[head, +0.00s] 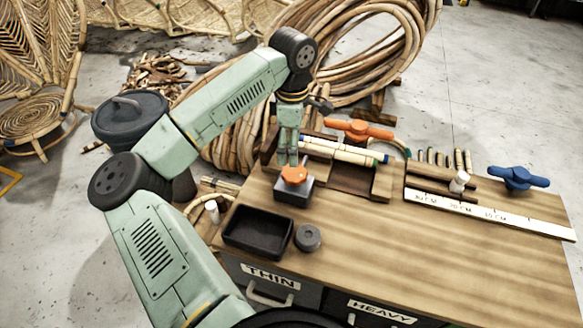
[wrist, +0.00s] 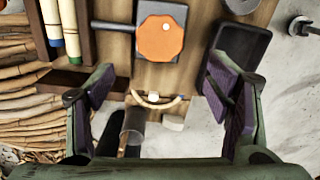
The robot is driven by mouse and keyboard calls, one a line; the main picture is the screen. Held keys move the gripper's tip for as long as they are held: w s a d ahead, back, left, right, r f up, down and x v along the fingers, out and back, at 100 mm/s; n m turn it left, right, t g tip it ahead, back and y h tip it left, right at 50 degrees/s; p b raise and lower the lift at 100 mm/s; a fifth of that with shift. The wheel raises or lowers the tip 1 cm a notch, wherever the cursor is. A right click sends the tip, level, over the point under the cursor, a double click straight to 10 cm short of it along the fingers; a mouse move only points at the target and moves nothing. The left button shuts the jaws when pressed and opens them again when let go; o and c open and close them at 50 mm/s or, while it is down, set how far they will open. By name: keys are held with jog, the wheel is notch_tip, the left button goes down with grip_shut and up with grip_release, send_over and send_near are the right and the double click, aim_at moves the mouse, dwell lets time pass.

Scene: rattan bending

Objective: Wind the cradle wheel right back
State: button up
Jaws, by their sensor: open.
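An orange wheel (head: 294,174) with a small pale knob sits on a dark square box (head: 293,190) near the bench's left end. In the wrist view the wheel (wrist: 160,38) lies beyond my fingertips, and a dark rod runs from its box toward the wooden cradle. The cradle (head: 381,184) holds pale rods with coloured ends (head: 343,151). My gripper (head: 288,160) points down over the wheel's far side in the head view. Its fingers (wrist: 160,75) are spread wide with nothing between them. I cannot tell the exact height gap to the wheel.
A black tray (head: 258,232) and a grey round piece (head: 307,238) lie in front of the box. An orange handle (head: 358,130) stands behind the cradle. A blue handle (head: 518,177) and a ruler (head: 490,213) are at right. The bench's front middle is clear.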

aim_at(293, 172)
notch_tip(293, 172, down, 9)
jog(key=shift+d+r, duration=0.1)
jog(key=shift+c, duration=0.2)
jog(key=c, duration=1.1)
